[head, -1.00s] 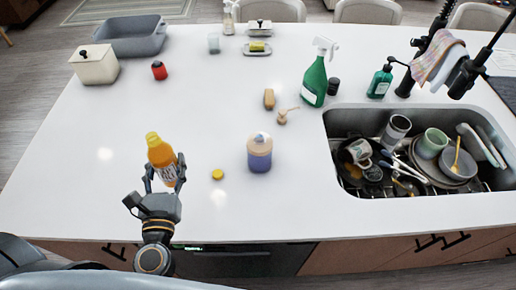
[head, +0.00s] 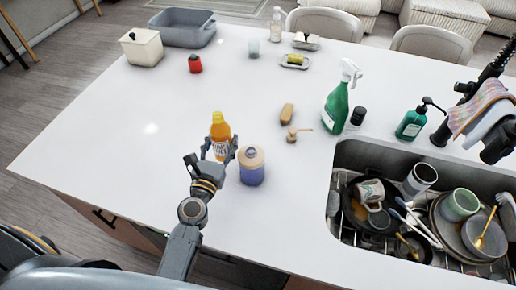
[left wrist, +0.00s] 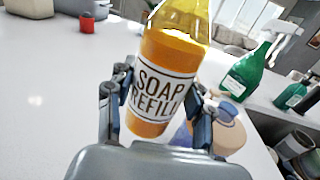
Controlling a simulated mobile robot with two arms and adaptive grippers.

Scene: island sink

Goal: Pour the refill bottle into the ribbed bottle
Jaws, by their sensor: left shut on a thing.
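My left gripper (head: 212,157) is shut on the orange refill bottle (head: 220,134), which reads "SOAP REFILL" in the left wrist view (left wrist: 163,88). The bottle is about upright in the head view, and its mouth is out of the left wrist picture. The ribbed bottle (head: 251,170), blue-purple below with a pale tan top, stands on the counter just right of the gripper. It also shows in the left wrist view (left wrist: 229,133), partly hidden behind the right finger. My right gripper is in neither view.
A wooden pump head (head: 297,134) and a brown block (head: 287,113) lie behind the ribbed bottle. A green spray bottle (head: 337,106) and a soap dispenser (head: 411,124) stand farther right. The sink (head: 345,152) holds dishes.

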